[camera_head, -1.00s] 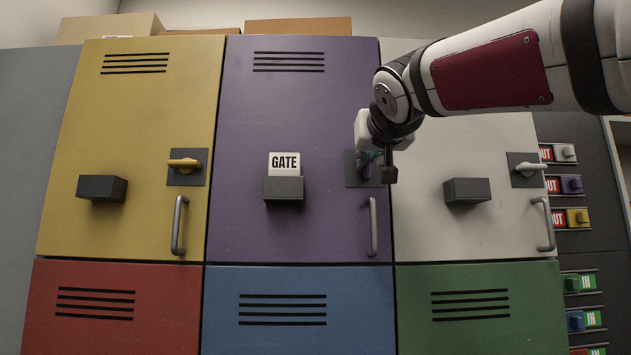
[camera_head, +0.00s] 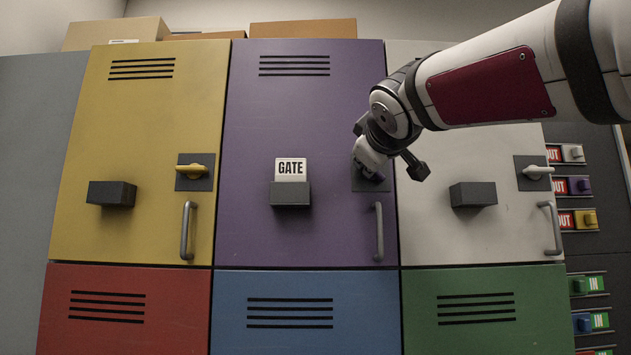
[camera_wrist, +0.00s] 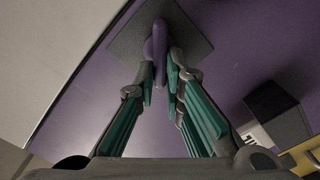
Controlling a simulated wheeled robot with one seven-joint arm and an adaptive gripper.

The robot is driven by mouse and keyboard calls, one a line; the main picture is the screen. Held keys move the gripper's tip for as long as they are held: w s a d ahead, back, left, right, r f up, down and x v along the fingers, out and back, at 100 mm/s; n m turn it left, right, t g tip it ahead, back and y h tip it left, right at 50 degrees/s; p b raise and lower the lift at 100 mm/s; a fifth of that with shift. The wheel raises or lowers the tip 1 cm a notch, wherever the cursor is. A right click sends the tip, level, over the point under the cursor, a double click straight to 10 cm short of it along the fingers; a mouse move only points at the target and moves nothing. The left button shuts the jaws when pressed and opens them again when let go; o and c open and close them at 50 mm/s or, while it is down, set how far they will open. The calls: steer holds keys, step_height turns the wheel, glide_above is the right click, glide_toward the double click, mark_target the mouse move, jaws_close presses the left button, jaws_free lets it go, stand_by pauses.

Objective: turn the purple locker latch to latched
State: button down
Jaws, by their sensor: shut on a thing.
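The purple locker door (camera_head: 300,120) is the middle one of the upper row and is closed. Its purple latch lever (camera_wrist: 158,45) stands out from a dark square plate (camera_wrist: 190,35) in the wrist view. The lever lies slanted relative to the door's edge. My gripper (camera_wrist: 160,88) is shut on the lever, with a teal-padded finger on either side. In the head view, my gripper (camera_head: 370,172) is at the latch plate (camera_head: 372,187) and hides most of the lever.
The yellow locker (camera_head: 140,140) with its yellow latch (camera_head: 190,169) is on the left. The white locker (camera_head: 470,145) with its latch (camera_head: 538,171) is on the right, behind my arm. A grey handle (camera_head: 379,232) is below the purple latch. A dark block (camera_head: 290,194) holds a GATE card (camera_head: 291,169).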

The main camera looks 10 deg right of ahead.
steer(key=n, duration=0.1)
steer(key=n+p, duration=0.1)
steer(key=n, duration=0.2)
steer(key=shift+a+f+n, duration=0.2)
steer(key=shift+f+n, duration=0.05)
steer(key=shift+n, duration=0.15)
steer(key=shift+f+n+p, duration=0.2)
steer(key=shift+n+p, duration=0.25)
steer(key=shift+n, duration=0.6)
steer(key=shift+f+n+p, duration=0.15)
steer(key=shift+n+p, duration=0.25)
steer(key=shift+n, duration=0.65)
steer(key=c, duration=1.7)
jaws_free()
steer(key=s, duration=0.4)
steer(key=s+a, duration=0.1)
steer(key=s, duration=0.6)
steer(key=shift+s+a, duration=0.25)
steer(key=shift+s, duration=0.15)
